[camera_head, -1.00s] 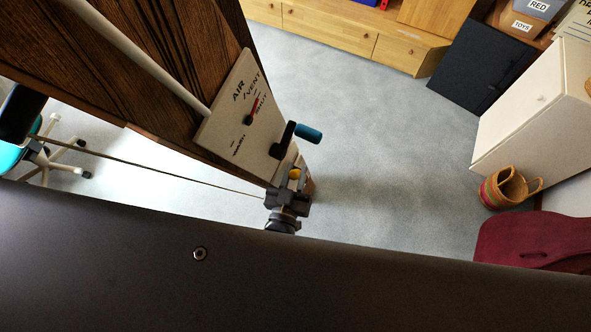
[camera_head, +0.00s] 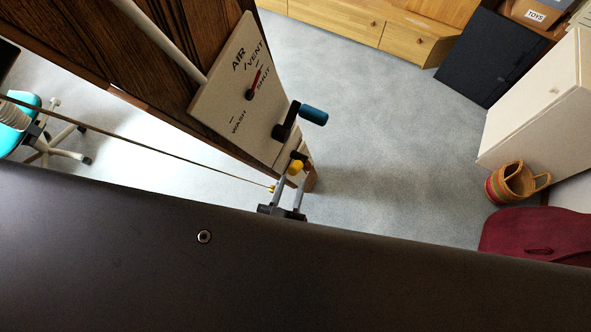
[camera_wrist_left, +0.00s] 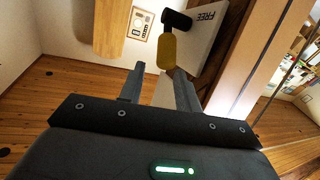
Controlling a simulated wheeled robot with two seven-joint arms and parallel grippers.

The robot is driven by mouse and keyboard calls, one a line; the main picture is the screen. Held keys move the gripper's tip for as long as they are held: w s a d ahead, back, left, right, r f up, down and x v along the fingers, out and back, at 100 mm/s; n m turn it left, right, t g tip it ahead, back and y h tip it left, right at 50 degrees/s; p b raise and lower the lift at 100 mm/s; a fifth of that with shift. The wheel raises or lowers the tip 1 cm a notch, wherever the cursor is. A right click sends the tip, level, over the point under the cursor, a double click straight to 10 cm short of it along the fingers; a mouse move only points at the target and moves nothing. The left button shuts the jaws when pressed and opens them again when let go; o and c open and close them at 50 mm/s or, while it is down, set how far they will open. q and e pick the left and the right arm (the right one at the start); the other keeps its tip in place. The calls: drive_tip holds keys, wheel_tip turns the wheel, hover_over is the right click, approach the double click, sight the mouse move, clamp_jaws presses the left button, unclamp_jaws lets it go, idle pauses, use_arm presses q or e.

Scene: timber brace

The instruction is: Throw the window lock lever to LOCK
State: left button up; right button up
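The window lock lever has a yellow grip (camera_wrist_left: 167,50) on a black pivot (camera_wrist_left: 176,20), beside a pale plate (camera_wrist_left: 207,28) lettered FREE. Its yellow end (camera_head: 295,167) shows low on the panel's edge in the head view. My left gripper (camera_head: 292,178) is open, its two fingers pointing up toward the yellow grip. In the left wrist view the open gripper (camera_wrist_left: 156,70) has the grip just beyond its fingertips, nearer the right finger. I cannot tell whether they touch. The LOCK marking is not visible. My right gripper is not in view.
A teal-handled lever (camera_head: 313,115) sticks out just above the yellow grip. A white panel (camera_head: 225,90) marked AIR, VENT, SHUT and WASH carries a red pointer. A thin rod (camera_head: 150,140) runs to the lock area. Grey floor (camera_head: 380,150) lies open to the right.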

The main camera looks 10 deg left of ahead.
use_arm(q)
drive_tip(key=shift+s+a+b, duration=0.2)
drive_tip(key=shift+s+b, duration=0.1)
drive_tip(key=shift+s, duration=1.15)
